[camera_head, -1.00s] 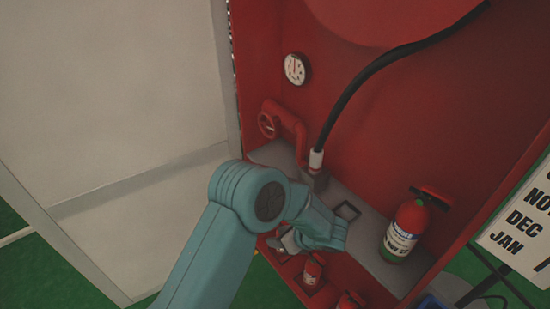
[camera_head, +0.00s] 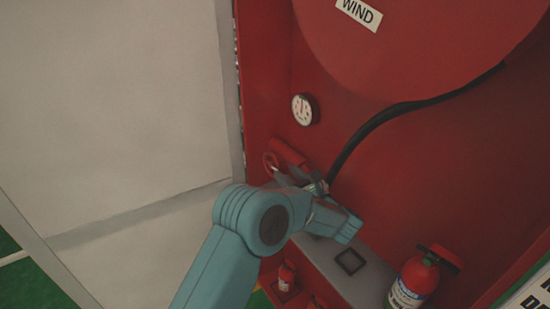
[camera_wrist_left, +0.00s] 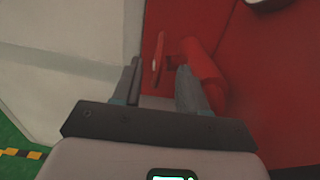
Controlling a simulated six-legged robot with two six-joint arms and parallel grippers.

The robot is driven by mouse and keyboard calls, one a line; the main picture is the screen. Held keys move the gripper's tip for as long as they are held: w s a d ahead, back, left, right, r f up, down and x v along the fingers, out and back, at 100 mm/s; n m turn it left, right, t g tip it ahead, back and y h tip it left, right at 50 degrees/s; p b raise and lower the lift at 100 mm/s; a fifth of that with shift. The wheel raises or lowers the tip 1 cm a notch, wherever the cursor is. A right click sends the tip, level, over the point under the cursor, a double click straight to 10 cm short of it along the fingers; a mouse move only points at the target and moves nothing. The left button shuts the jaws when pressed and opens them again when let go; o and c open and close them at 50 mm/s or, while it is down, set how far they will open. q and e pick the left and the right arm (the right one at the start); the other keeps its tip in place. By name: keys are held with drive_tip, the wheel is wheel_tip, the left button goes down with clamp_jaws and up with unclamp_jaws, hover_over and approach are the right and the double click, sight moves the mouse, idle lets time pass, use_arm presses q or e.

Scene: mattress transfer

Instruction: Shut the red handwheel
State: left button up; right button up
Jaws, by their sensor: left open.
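The red handwheel (camera_head: 269,163) is mounted on a red pipe (camera_head: 290,152) at the left inside of the red cabinet, below the gauge. My left gripper (camera_head: 287,179) is just below and right of the wheel in the head view, partly covering the pipe. In the left wrist view the handwheel (camera_wrist_left: 158,57) shows nearly edge-on, in the gap between the fingertips of my open left gripper (camera_wrist_left: 160,68). I cannot tell whether the fingers touch it. The right gripper is not in view.
A white gauge (camera_head: 304,109) is on the back wall. A black hose (camera_head: 380,118) runs down from the red reel (camera_head: 420,40). A pale door panel (camera_head: 120,100) is at left.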

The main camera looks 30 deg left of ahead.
sight(279, 166)
use_arm(q)
drive_tip(key=p+x, duration=0.1)
drive_tip(key=x, duration=0.6)
drive_tip(key=shift+a, duration=0.1)
drive_tip(key=shift+r, duration=0.1)
drive_tip(key=shift+w, duration=0.1)
clamp_jaws()
